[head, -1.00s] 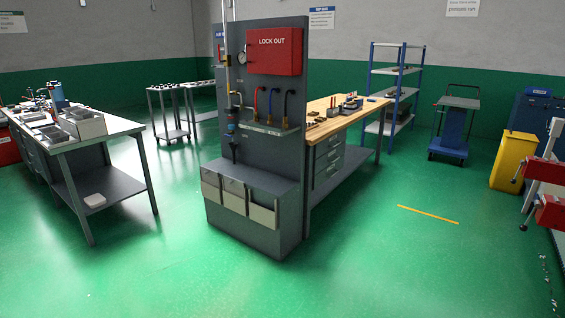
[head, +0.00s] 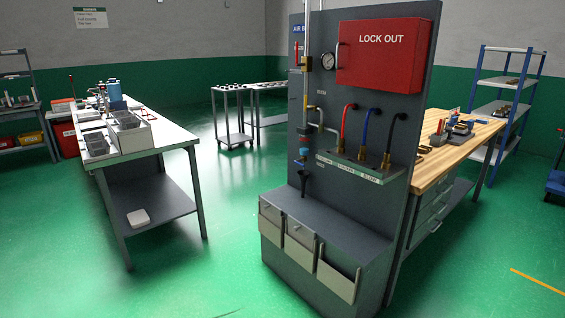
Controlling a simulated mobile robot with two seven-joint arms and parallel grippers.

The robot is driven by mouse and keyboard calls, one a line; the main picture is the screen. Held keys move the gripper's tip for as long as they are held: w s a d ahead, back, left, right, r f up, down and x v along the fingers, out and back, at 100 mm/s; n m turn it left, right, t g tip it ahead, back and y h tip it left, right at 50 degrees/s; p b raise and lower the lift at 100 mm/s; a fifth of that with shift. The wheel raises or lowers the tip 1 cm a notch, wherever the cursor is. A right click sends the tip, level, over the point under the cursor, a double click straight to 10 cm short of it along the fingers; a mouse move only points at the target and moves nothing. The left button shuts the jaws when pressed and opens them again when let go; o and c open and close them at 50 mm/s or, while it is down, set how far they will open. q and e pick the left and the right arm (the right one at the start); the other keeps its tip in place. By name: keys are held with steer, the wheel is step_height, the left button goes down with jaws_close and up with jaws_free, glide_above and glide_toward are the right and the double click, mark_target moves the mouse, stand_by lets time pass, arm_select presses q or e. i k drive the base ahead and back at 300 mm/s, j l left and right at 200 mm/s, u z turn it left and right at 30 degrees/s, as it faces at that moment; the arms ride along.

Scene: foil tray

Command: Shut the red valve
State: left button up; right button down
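A grey air panel (head: 340,75) stands in the middle of the head view. A vertical pipe (head: 309,75) runs down its left side with a gauge (head: 328,60) and brass fittings. A small red part (head: 298,52) shows beside the upper pipe, below the blue sign; it may be the red valve's handle, but it is too small to tell its position. Red, blue and black hoses rise from brass fittings on a labelled ledge (head: 360,170). Neither of my grippers is in view.
A red LOCK OUT box (head: 383,55) hangs on the panel; grey bins (head: 300,245) front its base. A workbench (head: 175,138) stands left, a wood-topped bench (head: 455,150) behind right. Green floor (head: 215,270) is clear between the left bench and the panel.

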mark_target(297, 64)
steer(key=i, duration=0.95)
steer(key=i+j+z, duration=0.1)
steer(key=i, duration=0.85)
steer(key=i+j+z, duration=0.2)
steer(key=j, duration=0.15)
steer(key=i+j+z, duration=0.2)
steer(key=j, duration=0.2)
steer(key=j+z, duration=0.15)
steer(key=j, duration=0.25)
